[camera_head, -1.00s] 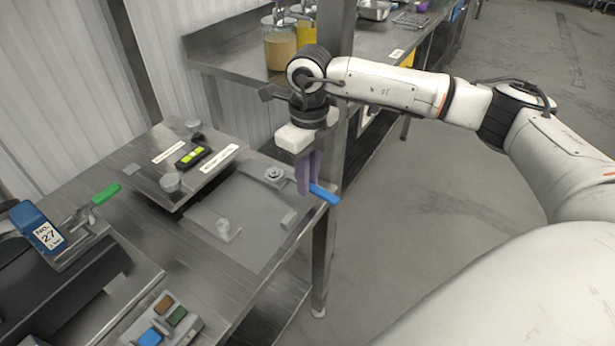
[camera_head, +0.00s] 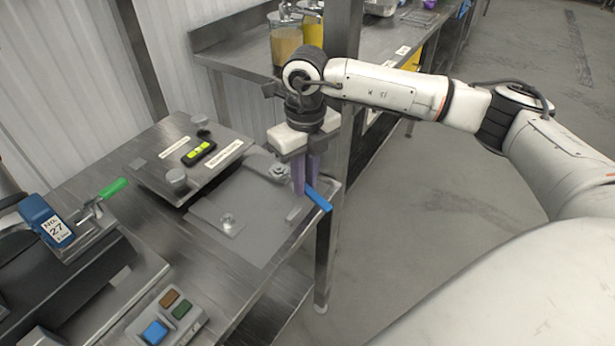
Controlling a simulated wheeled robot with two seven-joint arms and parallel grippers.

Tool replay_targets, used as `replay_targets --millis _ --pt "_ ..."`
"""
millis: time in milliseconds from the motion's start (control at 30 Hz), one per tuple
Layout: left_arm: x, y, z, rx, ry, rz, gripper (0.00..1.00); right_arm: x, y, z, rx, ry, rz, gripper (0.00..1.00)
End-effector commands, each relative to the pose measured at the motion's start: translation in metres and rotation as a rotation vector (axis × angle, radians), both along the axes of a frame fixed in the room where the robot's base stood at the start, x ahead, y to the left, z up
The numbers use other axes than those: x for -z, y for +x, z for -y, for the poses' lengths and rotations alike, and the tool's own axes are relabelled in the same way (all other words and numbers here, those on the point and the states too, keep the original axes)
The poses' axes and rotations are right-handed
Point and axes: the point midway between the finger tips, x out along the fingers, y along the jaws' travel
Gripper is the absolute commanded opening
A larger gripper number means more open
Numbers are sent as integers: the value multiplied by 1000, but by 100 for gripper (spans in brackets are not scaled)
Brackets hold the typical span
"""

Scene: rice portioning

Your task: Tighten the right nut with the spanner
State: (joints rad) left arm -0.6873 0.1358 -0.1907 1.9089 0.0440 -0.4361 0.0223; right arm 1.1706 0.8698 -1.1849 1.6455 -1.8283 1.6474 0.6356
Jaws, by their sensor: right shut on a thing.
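The spanner shows mainly as a blue handle (camera_head: 319,200) sticking out to the lower right at the plate's right edge. My right gripper (camera_head: 306,190) points down with its purple fingers shut on the spanner. The fingers hide part of its shaft. The right nut (camera_head: 279,170) is a small grey round piece on the grey plate (camera_head: 225,200), just left of the fingers. I cannot tell how the spanner's head sits on it. The left nut (camera_head: 228,219) is on the same plate, nearer to me. My left gripper is not in view.
A raised plate with a black spirit level (camera_head: 199,153) and knobs stands left of the nuts. A blue device marked 27 (camera_head: 45,222) and a button box (camera_head: 167,316) are at the lower left.

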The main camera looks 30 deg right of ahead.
Motion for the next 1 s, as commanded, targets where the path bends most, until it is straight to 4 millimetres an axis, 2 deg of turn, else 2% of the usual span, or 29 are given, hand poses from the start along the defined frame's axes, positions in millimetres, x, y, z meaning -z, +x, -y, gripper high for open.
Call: replay_targets --millis 200,567,1000 --pt "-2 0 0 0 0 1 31 -1 0 -9 83 2 2 0" --pt "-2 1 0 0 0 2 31 -1 0 -11 100 3 2 0" --pt "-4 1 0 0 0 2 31 0 1 -25 251 4 0 0"
